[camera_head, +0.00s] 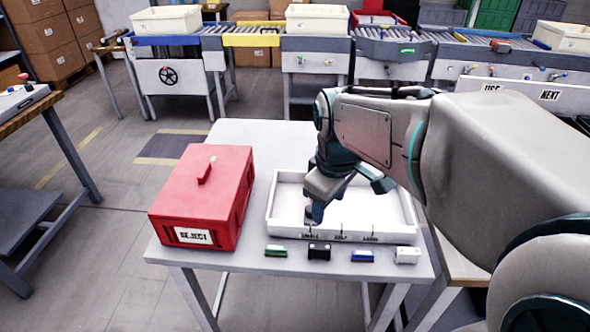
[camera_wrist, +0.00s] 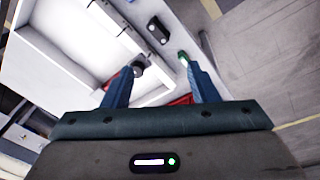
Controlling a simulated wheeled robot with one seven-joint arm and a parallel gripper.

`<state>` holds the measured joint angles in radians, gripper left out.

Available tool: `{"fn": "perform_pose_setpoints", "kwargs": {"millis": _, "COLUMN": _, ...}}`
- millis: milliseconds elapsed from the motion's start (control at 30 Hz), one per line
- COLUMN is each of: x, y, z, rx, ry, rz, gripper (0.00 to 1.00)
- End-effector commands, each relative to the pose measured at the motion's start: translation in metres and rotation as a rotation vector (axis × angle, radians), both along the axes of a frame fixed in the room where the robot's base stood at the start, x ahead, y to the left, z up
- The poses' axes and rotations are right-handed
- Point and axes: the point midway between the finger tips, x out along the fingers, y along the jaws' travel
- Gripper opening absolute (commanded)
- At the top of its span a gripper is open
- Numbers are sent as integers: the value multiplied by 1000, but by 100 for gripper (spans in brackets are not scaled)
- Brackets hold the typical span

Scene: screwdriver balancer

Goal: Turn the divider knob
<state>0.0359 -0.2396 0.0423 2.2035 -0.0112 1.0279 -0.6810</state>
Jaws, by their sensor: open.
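A white tray (camera_head: 411,190) with a labelled front wall stands on the table. In the wrist view, a dark round knob (camera_wrist: 138,69) shows at the tray wall (camera_wrist: 160,93), close to the tip of the left finger. I take it to be the divider knob. In the head view my gripper hides it. My gripper (camera_head: 315,213) points down at the tray's front wall. In the wrist view my gripper (camera_wrist: 160,70) is open, with the knob nearer its left finger. I cannot tell whether that finger touches the knob.
A red box (camera_head: 196,192) stands left of the tray. Small green (camera_head: 276,251), black (camera_head: 319,251), blue (camera_head: 362,256) and white (camera_head: 407,255) blocks line the table's front edge. The green block (camera_wrist: 183,57) is near my right fingertip in the wrist view.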

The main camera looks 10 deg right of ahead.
Motion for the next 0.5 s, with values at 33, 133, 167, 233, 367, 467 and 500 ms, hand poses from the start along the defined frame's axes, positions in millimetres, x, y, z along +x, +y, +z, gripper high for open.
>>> {"fn": "perform_pose_setpoints", "kwargs": {"millis": 33, "x": 14, "y": 0, "z": -1, "rx": -14, "ry": 17, "rz": 94, "gripper": 53}}
{"fn": "perform_pose_setpoints", "kwargs": {"millis": 133, "x": 38, "y": 1, "z": 1, "rx": -38, "ry": 51, "rz": 300, "gripper": 53}}
{"fn": "perform_pose_setpoints", "kwargs": {"millis": 167, "x": 45, "y": 1, "z": 1, "rx": -44, "ry": 58, "rz": 360, "gripper": 53}}
{"fn": "perform_pose_setpoints", "kwargs": {"millis": 233, "x": 62, "y": 0, "z": 1, "rx": -55, "ry": 80, "rz": 503, "gripper": 53}}
{"fn": "perform_pose_setpoints", "kwargs": {"millis": 367, "x": 90, "y": 0, "z": -1, "rx": -65, "ry": 113, "rz": 755, "gripper": 53}}
{"fn": "perform_pose_setpoints", "kwargs": {"millis": 467, "x": 107, "y": 0, "z": -3, "rx": -67, "ry": 129, "rz": 909, "gripper": 53}}
{"fn": "perform_pose_setpoints", "kwargs": {"millis": 500, "x": 112, "y": -1, "z": -3, "rx": -66, "ry": 135, "rz": 959, "gripper": 53}}
